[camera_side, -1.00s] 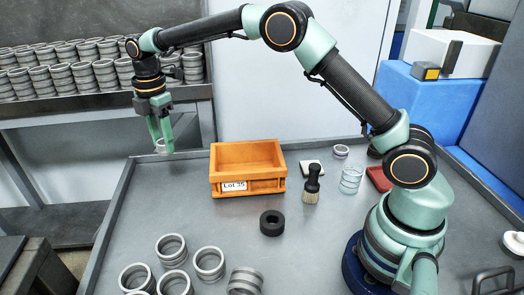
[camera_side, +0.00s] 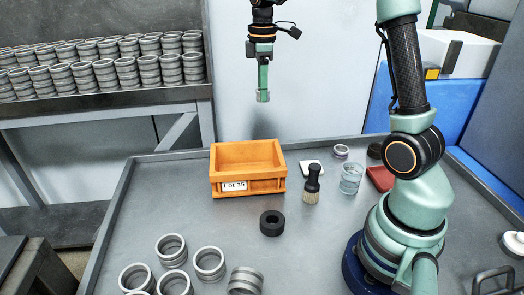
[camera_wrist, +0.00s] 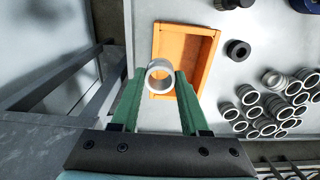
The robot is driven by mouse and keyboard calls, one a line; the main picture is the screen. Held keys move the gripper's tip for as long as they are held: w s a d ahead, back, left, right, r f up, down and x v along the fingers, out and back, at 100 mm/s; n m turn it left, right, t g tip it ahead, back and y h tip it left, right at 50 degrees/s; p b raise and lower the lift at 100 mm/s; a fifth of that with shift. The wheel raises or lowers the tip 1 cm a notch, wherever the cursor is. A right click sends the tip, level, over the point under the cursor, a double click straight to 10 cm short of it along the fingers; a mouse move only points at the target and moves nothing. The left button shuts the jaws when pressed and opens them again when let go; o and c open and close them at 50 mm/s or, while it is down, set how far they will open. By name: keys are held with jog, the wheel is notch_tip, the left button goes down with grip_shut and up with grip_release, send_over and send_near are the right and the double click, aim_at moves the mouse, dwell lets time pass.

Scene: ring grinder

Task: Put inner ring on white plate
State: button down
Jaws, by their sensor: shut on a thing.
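My gripper (camera_side: 263,90) hangs high in the side view, above and behind the orange bin, pointing down. It is shut on a small silver inner ring (camera_side: 262,97) at its fingertips. In the wrist view the ring (camera_wrist: 160,91) sits between the two green fingers, its opening facing the camera. The plate does not show clearly in the wrist view.
An orange bin (camera_side: 222,173) stands left of the plate. A brush (camera_side: 312,185), a glass (camera_side: 350,180), another ring (camera_side: 341,151) and a red item (camera_side: 379,178) stand near it. A black ring (camera_side: 272,223) and several larger rings (camera_side: 209,263) lie in front.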

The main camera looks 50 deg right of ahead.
jog(key=s+d+f+m, duration=0.1)
jog(key=s+d+m, duration=0.6)
jog(key=s, duration=0.6)
jog(key=shift+n, duration=0.4)
jog(key=f, duration=1)
jog(key=d+f, duration=0.1)
jog(key=f, duration=0.4)
jog(key=shift+f, duration=0.35)
jog(key=shift+w+f, duration=0.1)
jog(key=shift+f, duration=2.05)
jog(key=shift+f, duration=0.1)
jog(key=shift+c, duration=2)
grip_release()
